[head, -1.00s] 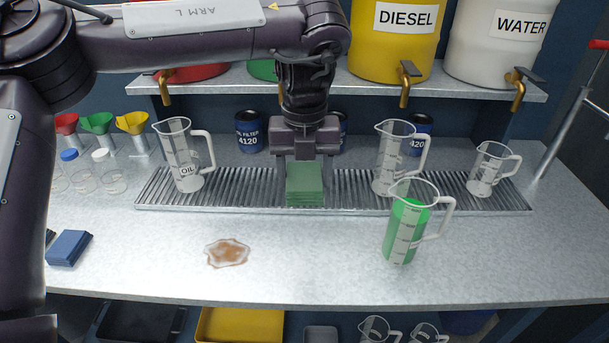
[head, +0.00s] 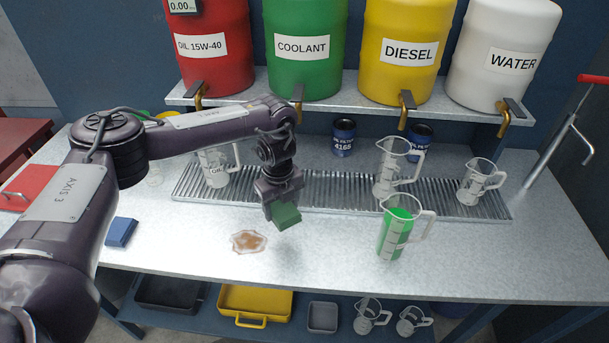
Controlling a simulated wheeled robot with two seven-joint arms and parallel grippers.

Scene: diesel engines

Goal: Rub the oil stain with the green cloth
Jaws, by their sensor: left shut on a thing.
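The oil stain (head: 249,242) is a brown puddle with a pale rim on the grey bench top, left of centre. My left gripper (head: 283,205) is shut on the green cloth (head: 286,217), a small folded block. It holds the cloth tilted, up and to the right of the stain, apart from it. The cloth appears to be above the bench, in front of the drip grate. The stain is fully in view. My right gripper is not in view.
A jug of green liquid (head: 396,232) stands on the bench to the right. Empty jugs (head: 390,168) stand on the drip grate (head: 335,190) behind. A blue cloth (head: 122,232) lies at the left. The bench right of the stain is clear.

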